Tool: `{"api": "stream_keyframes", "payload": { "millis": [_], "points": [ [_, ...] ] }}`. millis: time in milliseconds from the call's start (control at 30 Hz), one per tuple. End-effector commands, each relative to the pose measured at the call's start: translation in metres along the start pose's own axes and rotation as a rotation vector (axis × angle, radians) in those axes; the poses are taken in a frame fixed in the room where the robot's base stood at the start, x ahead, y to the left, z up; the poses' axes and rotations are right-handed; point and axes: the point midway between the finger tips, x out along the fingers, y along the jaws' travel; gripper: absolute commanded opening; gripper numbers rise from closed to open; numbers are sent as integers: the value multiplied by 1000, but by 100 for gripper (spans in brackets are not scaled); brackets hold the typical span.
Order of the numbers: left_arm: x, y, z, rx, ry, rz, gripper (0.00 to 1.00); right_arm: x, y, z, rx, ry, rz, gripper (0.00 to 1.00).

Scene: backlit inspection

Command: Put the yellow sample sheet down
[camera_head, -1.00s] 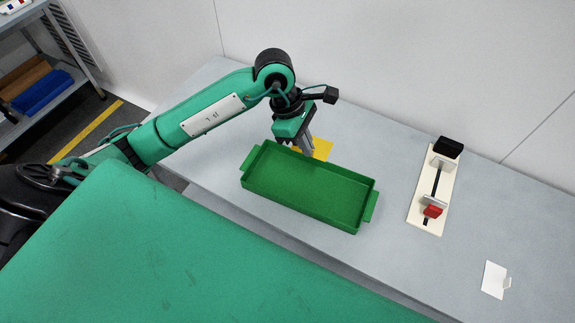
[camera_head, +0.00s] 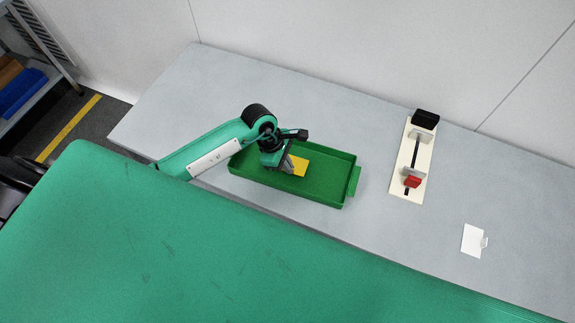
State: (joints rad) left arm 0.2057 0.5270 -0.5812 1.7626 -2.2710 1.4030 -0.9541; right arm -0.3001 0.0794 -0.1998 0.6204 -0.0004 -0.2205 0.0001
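The yellow sample sheet (camera_head: 301,165) shows at the fingers of my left gripper (camera_head: 287,168), over the inside of the green tray (camera_head: 328,202). The gripper points down and appears shut on the sheet's left part, which the fingers partly hide. I cannot tell whether the sheet touches the tray floor. The tray lies on the grey table, its left end partly covered by my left arm. My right gripper is not in view.
On the grey table (camera_head: 400,230), a cream fixture (camera_head: 405,180) with a black block and a red part stands right of the tray. A white card (camera_head: 473,240) lies further right. The table behind the tray is clear. A shelf with blue bins (camera_head: 20,92) is far left.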

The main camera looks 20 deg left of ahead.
Motion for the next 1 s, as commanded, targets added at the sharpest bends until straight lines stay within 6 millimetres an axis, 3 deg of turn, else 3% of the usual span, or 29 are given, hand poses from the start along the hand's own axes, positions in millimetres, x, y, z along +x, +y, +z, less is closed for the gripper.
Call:
{"api": "stream_keyframes", "payload": {
  "millis": [133,500,633,1000],
  "points": [
    [13,0,-5,-1,0,1,0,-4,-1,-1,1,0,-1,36],
    [19,0,-8,1,1,1,0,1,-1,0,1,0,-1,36],
    [17,0,-7,0,0,1,24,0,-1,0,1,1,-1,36],
    [14,0,-5,-1,-1,1,24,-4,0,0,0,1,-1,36]
  ]
}}
